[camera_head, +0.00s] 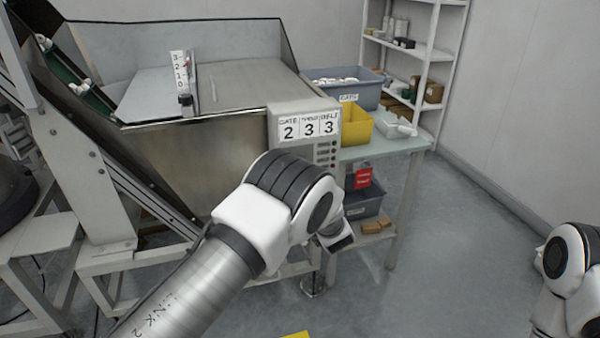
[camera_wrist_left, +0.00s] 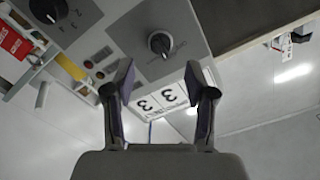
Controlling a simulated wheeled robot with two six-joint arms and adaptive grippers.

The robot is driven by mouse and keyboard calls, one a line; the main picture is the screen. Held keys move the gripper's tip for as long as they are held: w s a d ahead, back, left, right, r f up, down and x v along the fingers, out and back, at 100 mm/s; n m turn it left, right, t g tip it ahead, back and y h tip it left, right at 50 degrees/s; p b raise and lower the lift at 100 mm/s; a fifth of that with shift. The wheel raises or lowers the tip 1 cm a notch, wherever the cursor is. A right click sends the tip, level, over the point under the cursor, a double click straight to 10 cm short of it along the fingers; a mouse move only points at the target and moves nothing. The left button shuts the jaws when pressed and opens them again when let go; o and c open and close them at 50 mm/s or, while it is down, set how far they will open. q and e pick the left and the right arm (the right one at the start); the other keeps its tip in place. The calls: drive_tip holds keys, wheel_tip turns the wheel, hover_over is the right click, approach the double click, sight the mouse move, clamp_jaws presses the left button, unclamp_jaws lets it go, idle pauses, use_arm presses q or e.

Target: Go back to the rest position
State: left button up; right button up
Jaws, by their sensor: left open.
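My left gripper (camera_wrist_left: 158,92) is open in the left wrist view, with nothing between its two dark fingers. Its fingers point toward the grey control panel (camera_wrist_left: 190,30), which carries black knobs (camera_wrist_left: 160,43) and a white number card (camera_wrist_left: 168,95). I cannot tell how far the fingertips are from the panel. In the head view my left arm reaches up from the lower left, and its bent joint covers part of the hopper front; the gripper's fingers are hidden there. Only a part of my right arm shows at the right edge, with its gripper out of frame.
The metal hopper (camera_head: 190,160) and the panel showing 2, 3, 3 (camera_head: 305,128) stand close to my left arm. A glass-topped table (camera_head: 385,149) holds a yellow bin (camera_head: 356,128) and a grey bin (camera_head: 345,92). Shelves (camera_head: 428,52) stand behind. The floor at right is clear.

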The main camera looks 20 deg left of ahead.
use_arm(q)
drive_tip(key=shift+v, duration=0.95)
drive_tip(key=shift+a, duration=0.1)
drive_tip(key=s+a+f+m+g+h+p, duration=0.1)
drive_tip(key=s+a+f+g+h+p, duration=0.15)
drive_tip(key=s+a+f+p, duration=0.45)
drive_tip(key=s+a+f+m+g+h+p, duration=0.1)
drive_tip(key=s+a+f+m+g+p, duration=0.15)
drive_tip(key=s+a+f, duration=0.55)
drive_tip(key=s+d+n+g+h, duration=0.2)
drive_tip(key=s+d+g+h, duration=0.1)
drive_tip(key=s, duration=1.4)
drive_tip(key=s+d+f+n+g+h+p, duration=0.1)
drive_tip(key=s+d+g, duration=0.5)
drive_tip(key=s, duration=1.1)
drive_tip(key=n+g+h, duration=0.1)
drive_tip(key=h, duration=0.1)
drive_tip(key=shift+s+h, duration=0.3)
drive_tip(key=shift+h, duration=0.05)
